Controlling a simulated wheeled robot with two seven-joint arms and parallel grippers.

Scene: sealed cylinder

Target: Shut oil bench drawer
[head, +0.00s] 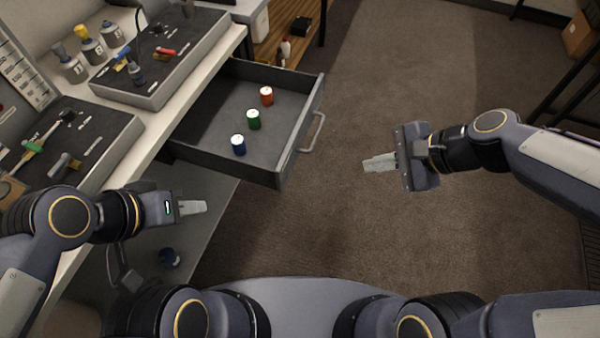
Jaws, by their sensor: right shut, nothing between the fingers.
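The grey bench drawer (205,140) is pulled out from under the bench top in the head view. A red-orange can (267,97), a green can (254,120) and a blue can (238,146) stand upright in a row inside it. The drawer's pale handle (314,132) is on its front face, towards the right. My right gripper (366,164) is shut and empty, to the right of the handle and apart from it. My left gripper (204,207) is in front of the drawer's near side, below it in the picture; its fingers look close together, but I cannot tell whether it is shut.
The bench top (135,140) carries two tool trays (165,88) and several small bottles (90,50). A dark blue object (169,257) lies low beneath my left arm. A wooden shelf (295,55) stands behind the drawer. The carpet (400,70) right of the drawer is clear.

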